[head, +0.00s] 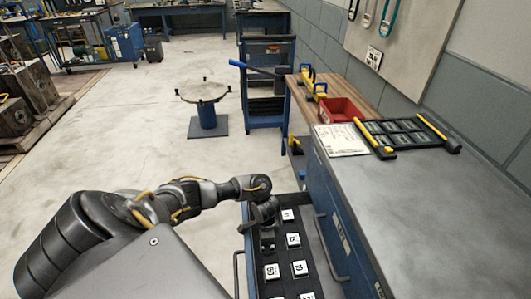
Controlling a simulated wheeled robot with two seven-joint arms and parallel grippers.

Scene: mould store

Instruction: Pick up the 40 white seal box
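Several white-labelled seal boxes stand in an open drawer (241,228) of the blue cabinet at the lower middle. Black numbers mark the labels, but they are small. One front box (272,271) seems to read 50 or 30, and its right neighbour (300,268) seems to read 10. Two more boxes (293,240) (287,214) stand farther back. I cannot make out a 40 for certain. My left gripper (267,246) points down over the drawer's left row, behind the front-left box. It hides what is beneath it, and its finger opening is unclear. My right gripper is not in view.
The grey cabinet top (420,215) lies right of the drawer. On it are a white sheet (341,140) and a dark tray (402,133) with yellow-handled tools. A red bin (341,109) stands on a wooden bench behind. A round stand (206,115) is on the open floor.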

